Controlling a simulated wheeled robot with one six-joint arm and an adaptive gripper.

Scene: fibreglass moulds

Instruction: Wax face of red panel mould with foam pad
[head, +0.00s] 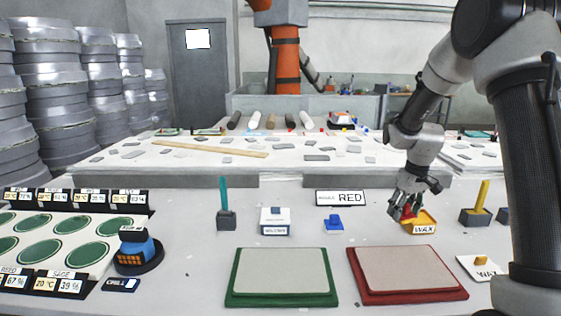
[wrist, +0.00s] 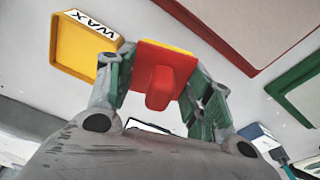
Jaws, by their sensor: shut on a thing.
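The red panel mould (head: 459,294) lies flat at the front right of the table, its pale face (head: 405,268) upward and its red rim showing. Part of its rim (wrist: 225,40) shows at the top of the wrist view. My gripper (head: 408,206) is shut on the foam pad (wrist: 160,72), which has a red back with a grip and a yellow edge. In the head view the pad is mostly hidden by the fingers. The yellow wax tin (head: 421,230), labelled WAX, stands right by the pad; in the wrist view the tin (wrist: 62,45) is beside it, apart.
A green-rimmed panel mould (head: 235,297) lies left of the red one.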

